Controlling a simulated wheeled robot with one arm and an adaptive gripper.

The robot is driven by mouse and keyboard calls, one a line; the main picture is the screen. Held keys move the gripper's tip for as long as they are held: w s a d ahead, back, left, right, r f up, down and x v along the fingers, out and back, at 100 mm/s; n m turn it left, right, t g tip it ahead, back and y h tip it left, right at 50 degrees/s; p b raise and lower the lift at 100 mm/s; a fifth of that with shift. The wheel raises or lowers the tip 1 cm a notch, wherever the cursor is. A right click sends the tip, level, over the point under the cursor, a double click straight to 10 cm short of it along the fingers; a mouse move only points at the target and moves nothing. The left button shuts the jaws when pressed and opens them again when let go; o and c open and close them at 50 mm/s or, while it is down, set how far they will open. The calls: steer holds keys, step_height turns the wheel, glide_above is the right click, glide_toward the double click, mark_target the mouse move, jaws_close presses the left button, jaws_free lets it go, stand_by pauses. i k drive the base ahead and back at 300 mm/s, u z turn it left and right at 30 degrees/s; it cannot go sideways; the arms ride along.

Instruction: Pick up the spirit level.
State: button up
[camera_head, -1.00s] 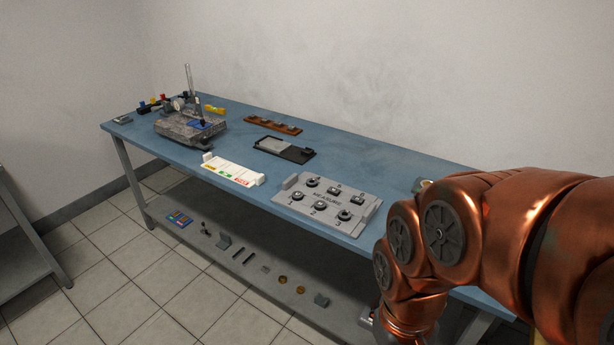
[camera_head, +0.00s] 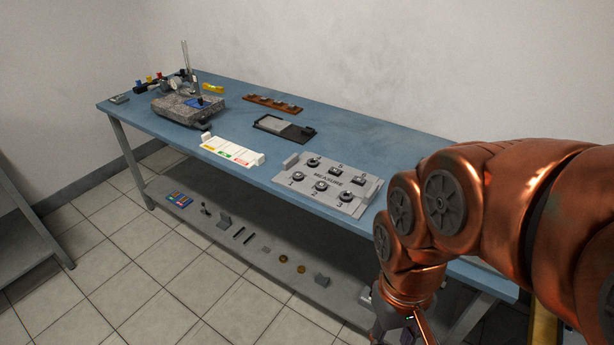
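The spirit level is a small yellow bar (camera_head: 212,88) lying near the back edge of the blue table, toward its far left end. It sits just behind the dark granite block (camera_head: 188,108) with the upright post. My gripper (camera_head: 392,326) is only partly in view at the bottom edge, below my copper wrist and in front of the table. Its fingers are cut off by the frame, so whether it is open or shut does not show. It is far from the level.
The blue table (camera_head: 365,143) also carries a grey MEASURE board (camera_head: 326,178), a white labelled tray (camera_head: 231,152), a black-and-grey plate (camera_head: 285,129) and a brown rack (camera_head: 272,104). A lower shelf (camera_head: 190,225) holds small parts. Tiled floor (camera_head: 110,260) is free in front.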

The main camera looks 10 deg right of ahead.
mark_target(220, 90)
steer(key=z, duration=0.05)
steer(key=k, duration=0.5)
steer(key=u, duration=1.3)
steer(key=i, duration=1.8)
steer(key=z, duration=0.65)
steer(key=i, duration=1.2)
steer(key=u, duration=1)
steer(key=i, duration=1)
steer(key=z, duration=0.15)
